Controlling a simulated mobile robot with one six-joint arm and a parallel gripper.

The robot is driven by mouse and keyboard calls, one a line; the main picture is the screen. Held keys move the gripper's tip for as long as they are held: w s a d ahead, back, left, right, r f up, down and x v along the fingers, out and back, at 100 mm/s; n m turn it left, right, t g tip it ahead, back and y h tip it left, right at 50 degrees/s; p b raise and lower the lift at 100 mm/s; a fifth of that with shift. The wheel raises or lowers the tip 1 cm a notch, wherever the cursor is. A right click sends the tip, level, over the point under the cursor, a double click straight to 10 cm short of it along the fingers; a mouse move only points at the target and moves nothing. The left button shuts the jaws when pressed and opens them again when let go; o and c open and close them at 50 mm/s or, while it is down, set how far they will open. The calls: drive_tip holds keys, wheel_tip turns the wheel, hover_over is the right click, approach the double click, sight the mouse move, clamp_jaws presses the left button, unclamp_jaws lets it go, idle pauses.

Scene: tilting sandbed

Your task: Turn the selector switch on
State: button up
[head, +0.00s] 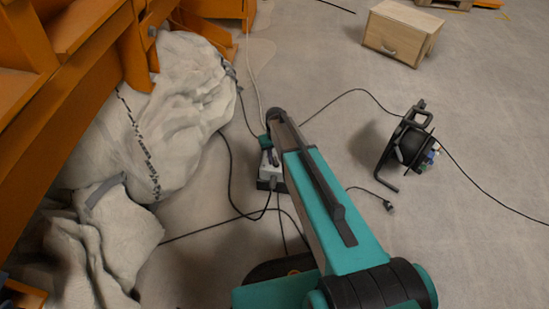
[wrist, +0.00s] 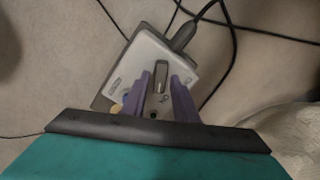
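The switch box (wrist: 126,72), pale with a dark edge, lies on the floor; it also shows in the head view (head: 268,172), partly behind my arm. Its selector switch (wrist: 161,74) is a grey upright lever on the box's face, with small markings near it. My gripper (wrist: 164,82) has two purple fingers, one at each side of the lever's lower part. A gap shows between the fingers, so they are open; I cannot tell whether either touches the lever. My gripper hides the box's lower part.
A black cable plug (wrist: 184,36) enters the box, and cables cross the floor around it. White bulk bags (head: 180,110) lie at left against an orange frame (head: 60,60). A cable reel (head: 412,148) and a wooden box (head: 400,35) stand right on open floor.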

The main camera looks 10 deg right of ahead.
sight(275, 160)
drive_tip(key=shift+o, duration=0.4)
drive_tip(key=shift+s+r, duration=0.1)
drive_tip(key=shift+r, duration=0.25)
wheel_tip(275, 160, up, 13)
drive_tip(key=p, duration=0.3)
drive_tip(key=shift+r+p, duration=0.15)
drive_tip(key=shift+p, duration=0.15)
drive_tip(key=s+r+m+g+p, duration=0.1)
drive_tip(key=s+g+p, duration=0.4)
drive_tip(key=s+p, duration=1.6)
drive_tip(key=s, duration=1.9)
drive_tip(key=shift+s+r+p, duration=0.15)
drive_tip(key=shift+s+p, duration=0.15)
